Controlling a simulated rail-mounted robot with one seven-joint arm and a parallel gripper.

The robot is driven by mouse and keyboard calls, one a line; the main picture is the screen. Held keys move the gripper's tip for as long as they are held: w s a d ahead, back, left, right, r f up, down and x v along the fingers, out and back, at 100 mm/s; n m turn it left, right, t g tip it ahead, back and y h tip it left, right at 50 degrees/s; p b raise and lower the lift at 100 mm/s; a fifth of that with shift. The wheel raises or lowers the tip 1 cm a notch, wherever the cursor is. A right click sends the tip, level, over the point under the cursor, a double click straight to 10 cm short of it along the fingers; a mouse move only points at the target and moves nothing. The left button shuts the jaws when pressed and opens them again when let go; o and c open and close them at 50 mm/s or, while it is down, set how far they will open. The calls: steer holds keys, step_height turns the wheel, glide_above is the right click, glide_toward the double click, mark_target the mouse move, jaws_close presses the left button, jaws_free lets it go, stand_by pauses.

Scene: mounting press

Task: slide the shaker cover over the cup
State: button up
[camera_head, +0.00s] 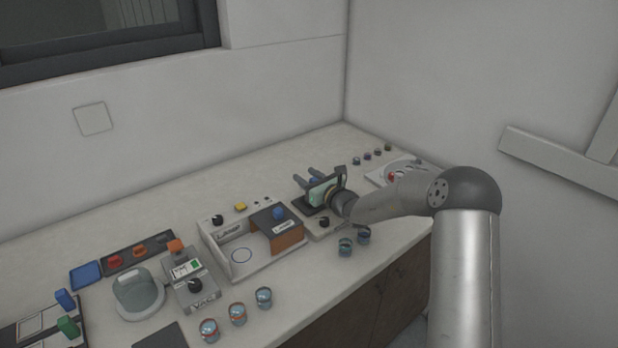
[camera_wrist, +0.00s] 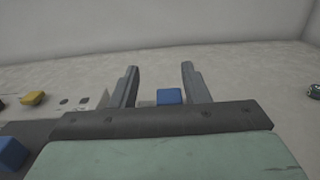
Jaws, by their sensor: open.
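My gripper (camera_head: 306,177) is open, its two grey fingers pointing toward the back wall above a bench device. In the wrist view, the gripper (camera_wrist: 160,68) shows a small blue block (camera_wrist: 169,96) between its fingers, with gaps on both sides. This block could be the handle of the shaker cover; its base is hidden by my gripper's palm. The device under the gripper shows a dark part and a front panel with a black knob (camera_head: 324,221). I cannot tell whether a cup sits inside it. Two cups (camera_head: 363,235) stand in front of it.
Further left are more cups (camera_head: 237,314), a grey round device (camera_head: 138,294) and a blue tray (camera_head: 85,275). Small knobs (camera_head: 378,152) stand at the back right.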

steer(key=shift+d, duration=0.15)
steer(key=shift+s+d, duration=0.25)
steer(key=shift+s, duration=0.05)
steer(key=b+v, duration=0.2)
steer(key=v, duration=1.4)
steer(key=shift+s+d+b, duration=0.15)
steer(key=shift+s+b, duration=0.15)
